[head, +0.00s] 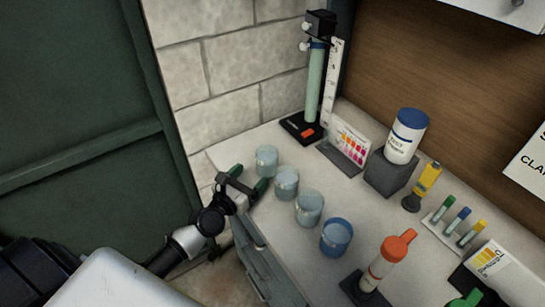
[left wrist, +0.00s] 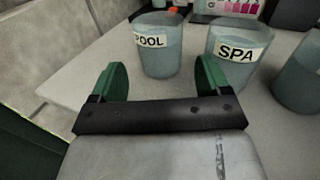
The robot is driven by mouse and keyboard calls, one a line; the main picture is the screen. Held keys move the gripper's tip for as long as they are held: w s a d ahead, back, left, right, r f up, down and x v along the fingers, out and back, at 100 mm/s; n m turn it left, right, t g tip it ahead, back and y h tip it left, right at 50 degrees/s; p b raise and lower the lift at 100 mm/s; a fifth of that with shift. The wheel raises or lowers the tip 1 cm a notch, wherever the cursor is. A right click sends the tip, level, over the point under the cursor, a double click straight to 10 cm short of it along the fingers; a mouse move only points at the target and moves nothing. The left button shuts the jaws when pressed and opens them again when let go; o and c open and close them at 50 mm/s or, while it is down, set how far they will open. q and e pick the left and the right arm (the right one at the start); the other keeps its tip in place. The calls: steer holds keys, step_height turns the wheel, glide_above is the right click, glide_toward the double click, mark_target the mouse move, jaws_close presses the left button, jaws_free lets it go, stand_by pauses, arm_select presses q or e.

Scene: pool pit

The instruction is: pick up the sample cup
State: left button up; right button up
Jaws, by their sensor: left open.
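Several clear cups stand in a row on the counter. The one labelled POOL (head: 267,161) is at the far left end and also shows in the left wrist view (left wrist: 160,52). The one labelled SPA (head: 286,182) is beside it, also in the left wrist view (left wrist: 236,55). Another clear cup (head: 309,208) and a blue-tinted cup (head: 336,236) follow; their labels are not readable. I cannot tell which is the sample cup. My left gripper (head: 249,179) is open and empty at the counter's left edge, its green fingers pointing toward the POOL cup, which is beyond the fingertips.
Behind the cups are a tall tube on a stand (head: 315,85), a colour chart (head: 345,147) and a white bottle (head: 406,136) on a grey block. An orange-capped bottle (head: 387,262) and a vial rack (head: 440,232) stand at the right. Stone wall rises behind the counter.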

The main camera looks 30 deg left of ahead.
mark_target(272, 153)
arm_select(q)
steer(key=w, duration=0.2)
steer(key=shift+w+d+r, duration=0.15)
steer(key=shift+w+r, duration=0.1)
steer(key=shift+w, duration=0.15)
steer(key=shift+w+f, duration=0.1)
steer(key=shift+w, duration=0.15)
steer(key=w, duration=0.4)
steer(key=shift+w+d+p, duration=0.1)
steer(key=shift+d+p, duration=0.2)
steer(key=shift+p, duration=0.1)
steer(key=shift+w+f, duration=0.15)
steer(key=shift+w, duration=0.4)
steer(key=c, duration=0.7)
step_height(272, 153, up, 10)
steer(key=p, duration=0.5)
steer(key=shift+s+p, duration=0.1)
steer(key=shift+p, duration=0.25)
steer(key=shift+c, duration=0.2)
arm_select(e)
step_height(272, 153, up, 7)
steer(key=s, duration=0.2)
steer(key=shift+f, duration=0.15)
